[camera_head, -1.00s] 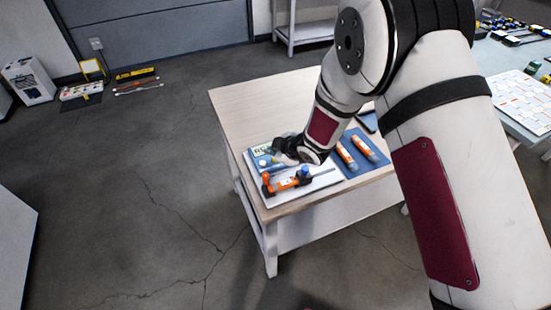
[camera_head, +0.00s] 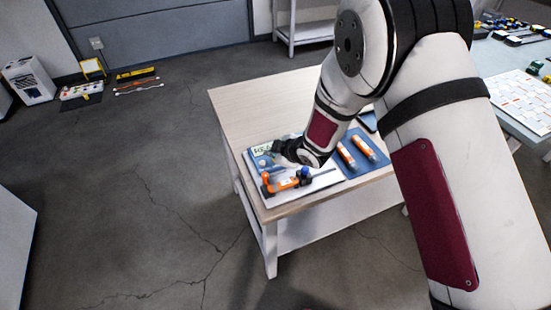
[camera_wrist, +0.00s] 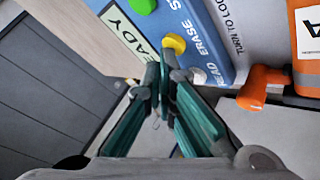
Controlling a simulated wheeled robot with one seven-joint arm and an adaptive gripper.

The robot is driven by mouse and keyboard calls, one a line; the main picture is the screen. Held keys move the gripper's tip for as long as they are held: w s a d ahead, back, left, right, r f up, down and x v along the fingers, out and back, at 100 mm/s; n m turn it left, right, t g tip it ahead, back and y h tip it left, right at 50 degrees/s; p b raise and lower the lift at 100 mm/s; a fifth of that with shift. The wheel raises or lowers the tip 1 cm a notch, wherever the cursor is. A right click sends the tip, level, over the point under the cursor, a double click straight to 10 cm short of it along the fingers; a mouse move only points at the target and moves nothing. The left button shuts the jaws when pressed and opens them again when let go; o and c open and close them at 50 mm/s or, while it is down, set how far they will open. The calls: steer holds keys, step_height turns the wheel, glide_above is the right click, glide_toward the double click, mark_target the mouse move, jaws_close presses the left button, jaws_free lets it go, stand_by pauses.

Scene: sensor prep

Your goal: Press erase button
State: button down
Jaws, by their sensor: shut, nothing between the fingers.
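A blue panel (camera_wrist: 205,32) with the labels READ and ERASE and a partly cut-off third label lies under my gripper in the wrist view. The yellow button (camera_wrist: 174,43) sits beside ERASE. A green button (camera_wrist: 143,6) is above it and a white one (camera_wrist: 197,76) is below it, beside READ. My gripper (camera_wrist: 163,72) is shut and empty, its teal fingertips just below the yellow button in the picture. I cannot tell whether they touch it. In the head view, my gripper (camera_head: 280,152) is over the panel's right side and hides part of it.
A READY display (camera_wrist: 122,28) borders the panel. An orange device (camera_head: 284,185) lies on the same white board near the wooden table's (camera_head: 250,99) front edge. Two orange-and-white cylinders (camera_head: 363,148) lie on a blue mat to the right. The far table surface is clear.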

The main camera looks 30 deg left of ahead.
steer(key=shift+f, duration=0.25)
steer(key=shift+r, duration=0.1)
stand_by(0.5)
steer(key=shift+r, duration=0.75)
steer(key=shift+r+p, duration=0.8)
steer(key=shift+r, duration=1.7)
